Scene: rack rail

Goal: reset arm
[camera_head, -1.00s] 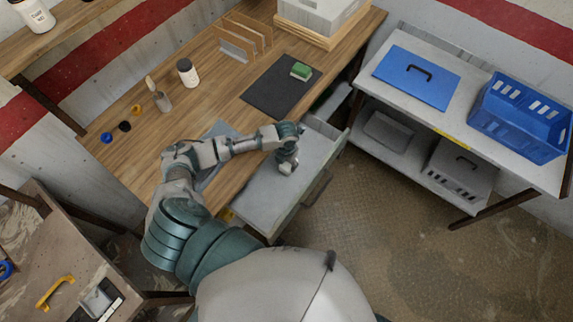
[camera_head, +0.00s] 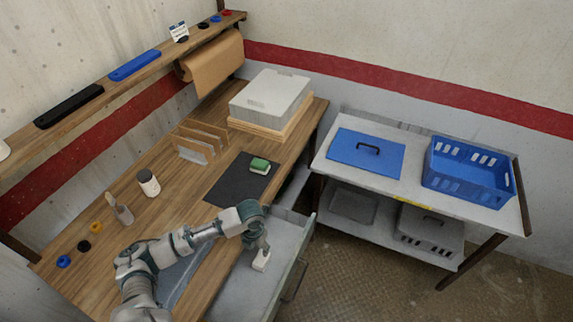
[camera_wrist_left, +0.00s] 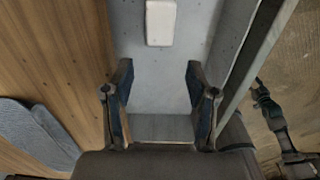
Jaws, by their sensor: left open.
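My left arm reaches in over the wooden desk, and my left gripper (camera_head: 259,246) hangs over the open grey drawer (camera_head: 240,285). In the left wrist view its two fingers (camera_wrist_left: 159,75) are spread wide with nothing between them. A small white block (camera_head: 261,263) lies in the drawer close to the gripper. In the left wrist view the block (camera_wrist_left: 160,23) lies beyond the fingertips, apart from them. My right gripper does not show.
The wooden desk (camera_head: 100,225) holds a black mat (camera_head: 228,185) with a green-and-white sponge (camera_head: 260,166), a white jar (camera_head: 148,183) and wooden dividers (camera_head: 195,145). A grey side table (camera_head: 410,196) carries a blue lid (camera_head: 350,154) and a blue basket (camera_head: 450,182). Floor is open at lower right.

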